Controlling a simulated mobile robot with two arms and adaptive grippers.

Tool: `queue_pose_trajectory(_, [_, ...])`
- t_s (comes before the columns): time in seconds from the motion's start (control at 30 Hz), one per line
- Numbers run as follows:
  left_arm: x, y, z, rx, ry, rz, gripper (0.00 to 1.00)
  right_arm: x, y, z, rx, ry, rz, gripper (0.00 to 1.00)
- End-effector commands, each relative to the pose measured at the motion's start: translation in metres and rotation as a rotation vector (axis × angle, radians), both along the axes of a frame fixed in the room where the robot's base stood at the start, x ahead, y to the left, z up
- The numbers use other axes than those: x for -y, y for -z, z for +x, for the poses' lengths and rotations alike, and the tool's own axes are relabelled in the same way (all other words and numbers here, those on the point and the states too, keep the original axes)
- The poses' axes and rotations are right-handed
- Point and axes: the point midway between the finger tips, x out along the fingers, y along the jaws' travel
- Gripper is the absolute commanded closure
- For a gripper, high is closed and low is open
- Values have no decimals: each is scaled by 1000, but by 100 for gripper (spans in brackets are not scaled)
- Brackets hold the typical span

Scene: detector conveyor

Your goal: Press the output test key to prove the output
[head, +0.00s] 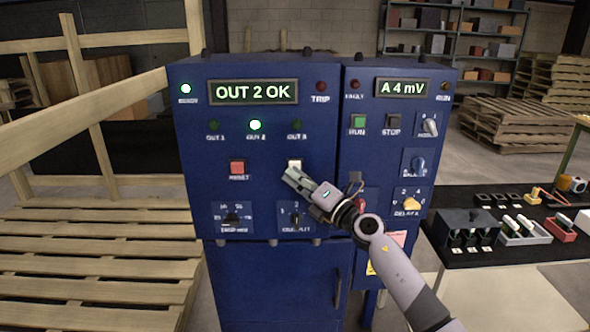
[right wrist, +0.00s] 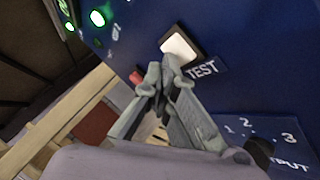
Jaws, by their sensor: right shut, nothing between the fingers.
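The blue detector cabinet (head: 270,205) has a display (head: 253,92) reading "OUT 2 OK". The OUT 2 lamp (head: 255,125) glows green; the OUT 1 and OUT 3 lamps beside it are dark. The white test key (head: 295,164) shows just above my right gripper (head: 291,178). In the right wrist view the lit test key (right wrist: 180,46) sits in a dark frame beside the label TEST. My right gripper (right wrist: 160,75) is shut and empty, its tips close below the key; I cannot tell whether they touch it. The output selector (head: 294,215) is below. My left gripper is not in view.
The red reset key (head: 237,167) is left of the test key. The right-hand cabinet has a display (head: 402,88) reading "A 4 mV", keys and knobs. A black table (head: 500,255) with small parts stands right; wooden pallets (head: 95,265) lie left.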

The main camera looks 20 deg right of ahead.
Motion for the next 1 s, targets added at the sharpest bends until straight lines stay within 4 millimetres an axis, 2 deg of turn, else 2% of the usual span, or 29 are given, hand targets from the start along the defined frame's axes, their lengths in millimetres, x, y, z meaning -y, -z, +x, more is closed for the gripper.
queue_pose_trajectory(0.4, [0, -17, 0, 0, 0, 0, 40, -4, -2, -16, 0, 1, 0, 100])
queue_pose_trajectory(0.77, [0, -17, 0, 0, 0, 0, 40, -5, 0, -18, 0, 1, 0, 100])
queue_pose_trajectory(1.0, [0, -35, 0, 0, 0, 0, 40, -10, -3, -36, -2, -1, 0, 100])
